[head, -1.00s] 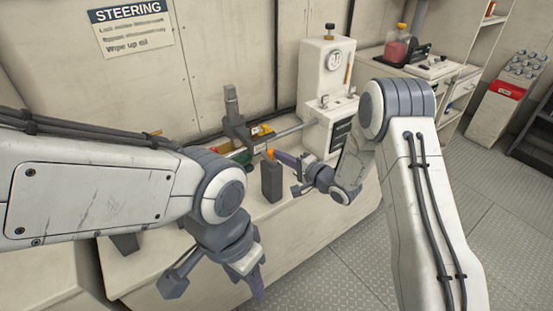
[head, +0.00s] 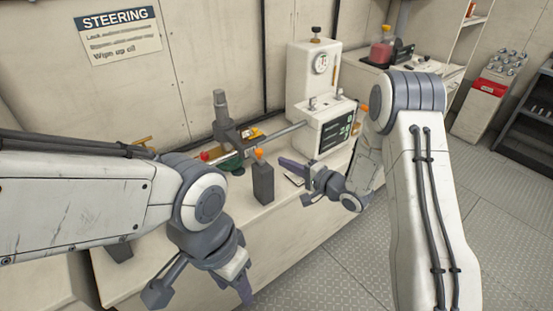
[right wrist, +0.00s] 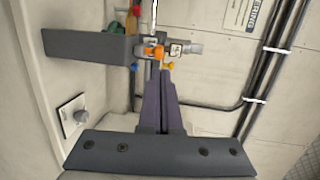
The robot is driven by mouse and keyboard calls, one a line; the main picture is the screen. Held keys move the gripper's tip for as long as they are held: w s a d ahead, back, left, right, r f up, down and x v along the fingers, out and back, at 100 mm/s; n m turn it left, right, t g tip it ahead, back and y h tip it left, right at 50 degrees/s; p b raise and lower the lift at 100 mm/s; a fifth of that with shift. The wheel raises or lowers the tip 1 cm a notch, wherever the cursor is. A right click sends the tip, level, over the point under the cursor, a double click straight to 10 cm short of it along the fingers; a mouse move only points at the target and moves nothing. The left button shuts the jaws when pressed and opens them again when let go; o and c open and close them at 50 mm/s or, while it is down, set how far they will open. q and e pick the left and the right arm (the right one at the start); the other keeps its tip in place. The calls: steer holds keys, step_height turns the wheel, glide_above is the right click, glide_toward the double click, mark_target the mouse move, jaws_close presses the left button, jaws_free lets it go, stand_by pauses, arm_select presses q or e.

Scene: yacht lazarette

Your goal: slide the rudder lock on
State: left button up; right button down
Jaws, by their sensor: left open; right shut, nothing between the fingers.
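A dark grey upright block (head: 263,183) stands near the bench's front edge. An orange piece (head: 259,152) shows at its top; I cannot tell for certain which part is the rudder lock. A metal rod (head: 285,134) runs from the white gauge unit (head: 322,125) to a dark grey post (head: 222,112). My right gripper (head: 286,164) is shut and empty, right of the block and apart from it. In the right wrist view its closed fingers (right wrist: 158,98) point toward an orange piece (right wrist: 153,53) beside the grey block (right wrist: 88,47). My left gripper (head: 200,288) is open and empty, low in front of the bench.
A counter with a red container (head: 381,53) stands at the back right. Floor is free on the right.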

steer(key=f+v, duration=0.1)
steer(key=v, duration=0.5)
steer(key=shift+s+r+b, duration=0.25)
steer(key=shift+r+b, duration=0.1)
steer(key=shift+r, duration=0.05)
steer(key=s+a+r+n+g+h, duration=0.2)
steer(key=s+a+n+g+h, duration=0.2)
steer(key=s+a+n+h, duration=0.35)
steer(key=s+r+n+g+h, duration=0.2)
steer(key=s+n+g, duration=0.6)
steer(key=s, duration=1.7)
steer(key=shift+r+n, duration=0.75)
steer(key=shift+r, duration=0.2)
